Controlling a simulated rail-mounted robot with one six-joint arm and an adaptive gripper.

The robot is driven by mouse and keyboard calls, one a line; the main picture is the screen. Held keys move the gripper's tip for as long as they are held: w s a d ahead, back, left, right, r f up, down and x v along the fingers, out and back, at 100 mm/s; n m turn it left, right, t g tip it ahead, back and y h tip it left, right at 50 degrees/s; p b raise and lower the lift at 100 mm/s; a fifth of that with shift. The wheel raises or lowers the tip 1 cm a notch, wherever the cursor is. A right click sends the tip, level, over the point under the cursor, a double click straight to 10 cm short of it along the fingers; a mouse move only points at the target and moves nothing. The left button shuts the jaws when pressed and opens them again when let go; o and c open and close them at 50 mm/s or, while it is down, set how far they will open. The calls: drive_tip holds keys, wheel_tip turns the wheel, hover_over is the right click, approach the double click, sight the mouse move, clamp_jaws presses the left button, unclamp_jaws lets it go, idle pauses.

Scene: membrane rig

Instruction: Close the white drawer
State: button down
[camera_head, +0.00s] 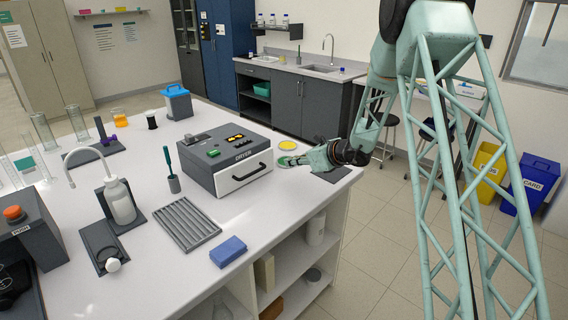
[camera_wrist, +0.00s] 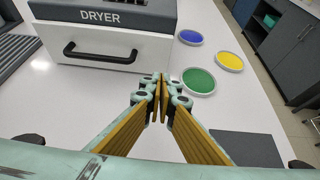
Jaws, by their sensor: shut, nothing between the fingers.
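The white drawer (camera_head: 245,177) is the lower front of a grey box labelled DRYER (camera_head: 217,153) on the bench. Its white front (camera_wrist: 115,47) and black bar handle (camera_wrist: 100,53) fill the upper left of the wrist view. I cannot tell how far the drawer stands out from the box. My gripper (camera_head: 290,160) is shut and empty, low over the bench to the right of the drawer. In the wrist view, its fingertips (camera_wrist: 161,85) meet to the right of the handle, apart from the drawer.
Green (camera_wrist: 199,80), blue (camera_wrist: 191,37) and yellow (camera_wrist: 230,61) round discs lie right of the dryer. A dark mat (camera_wrist: 248,148) lies near the bench edge. A slotted grey rack (camera_head: 187,223) and blue block (camera_head: 228,251) are in front of the dryer, with bare bench around them.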

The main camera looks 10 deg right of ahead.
drive_tip(key=shift+v, duration=2.2)
drive_tip(key=s+a+r+n+g+y, duration=0.1)
drive_tip(key=s+a+r+n, duration=0.3)
drive_tip(key=s+r, duration=0.25)
drive_tip(key=s+a+r+n+g, duration=0.2)
drive_tip(key=s+a+r+n, duration=0.15)
drive_tip(key=s+r, duration=0.3)
drive_tip(key=s+a+r+n+g, duration=0.15)
drive_tip(key=s+r+n, duration=0.3)
drive_tip(key=s, duration=0.55)
drive_tip(key=s+a+r+n+g, duration=0.1)
drive_tip(key=s+a+r+n, duration=0.3)
drive_tip(key=s, duration=0.5)
drive_tip(key=s+d+r+n+g+h, duration=0.1)
drive_tip(key=s+d+r+n+h, duration=0.15)
drive_tip(key=s, duration=0.85)
drive_tip(key=s+d+r+n+h, duration=0.2)
drive_tip(key=s+d+n, duration=0.15)
drive_tip(key=s, duration=0.65)
drive_tip(key=s+d+n+h, duration=0.2)
drive_tip(key=s+d, duration=0.3)
drive_tip(key=s, duration=0.3)
drive_tip(key=s+d+n+t+h, duration=0.1)
drive_tip(key=s+d+n+h, duration=0.1)
drive_tip(key=s+d+n, duration=0.2)
drive_tip(key=shift+s+d+f, duration=0.2)
drive_tip(key=shift+s+d, duration=0.55)
drive_tip(key=shift+s, duration=1.15)
